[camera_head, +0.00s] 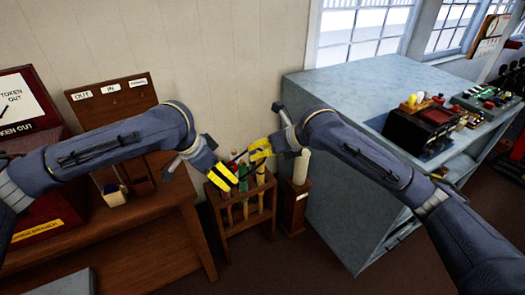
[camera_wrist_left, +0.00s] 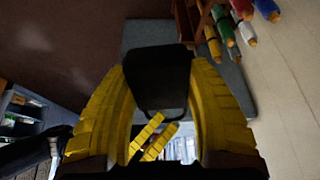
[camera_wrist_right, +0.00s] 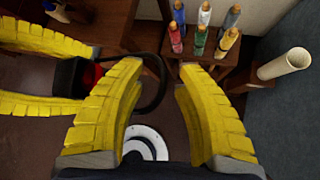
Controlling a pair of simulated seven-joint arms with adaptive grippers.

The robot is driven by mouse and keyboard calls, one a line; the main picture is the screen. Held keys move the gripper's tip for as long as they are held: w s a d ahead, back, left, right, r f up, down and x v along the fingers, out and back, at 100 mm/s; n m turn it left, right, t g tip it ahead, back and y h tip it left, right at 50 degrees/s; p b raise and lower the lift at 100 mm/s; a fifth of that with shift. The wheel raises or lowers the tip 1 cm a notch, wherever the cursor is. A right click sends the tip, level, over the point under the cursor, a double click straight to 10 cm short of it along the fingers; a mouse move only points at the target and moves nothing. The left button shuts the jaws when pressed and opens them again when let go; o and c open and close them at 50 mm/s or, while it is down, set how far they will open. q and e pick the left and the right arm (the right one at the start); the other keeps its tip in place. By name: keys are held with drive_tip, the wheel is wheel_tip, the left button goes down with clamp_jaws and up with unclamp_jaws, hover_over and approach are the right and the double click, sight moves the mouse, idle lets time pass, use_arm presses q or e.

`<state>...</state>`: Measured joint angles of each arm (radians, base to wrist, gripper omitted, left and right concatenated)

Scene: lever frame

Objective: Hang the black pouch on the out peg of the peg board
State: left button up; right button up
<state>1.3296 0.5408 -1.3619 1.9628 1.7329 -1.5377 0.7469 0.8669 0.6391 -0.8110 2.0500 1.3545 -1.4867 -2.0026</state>
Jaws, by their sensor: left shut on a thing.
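My left gripper (camera_head: 222,178) is shut on the black pouch (camera_wrist_left: 157,80), which sits between its yellow fingers in the left wrist view. The right wrist view shows the pouch (camera_wrist_right: 72,76) at the left with some red beside it. Its black loop (camera_wrist_right: 160,92) reaches out toward the space between my right fingers. My right gripper (camera_wrist_right: 155,110) is open; its fingers are apart and I see nothing clamped in them. In the head view it is close beside the left one (camera_head: 260,150). The wooden peg board (camera_head: 115,98) stands at the left, with OUT and IN labels; my left arm hides its lower part.
A wooden rack (camera_head: 245,208) with several coloured rods stands below the grippers. A post with a white cylinder (camera_head: 300,168) is beside it. A grey-blue cabinet (camera_head: 345,95) fills the right. A brown desk (camera_head: 150,245) with a red-brown token box (camera_head: 30,105) is at the left.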

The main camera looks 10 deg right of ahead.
clamp_jaws()
unclamp_jaws()
idle(0.4)
drive_tip(key=v, duration=1.2)
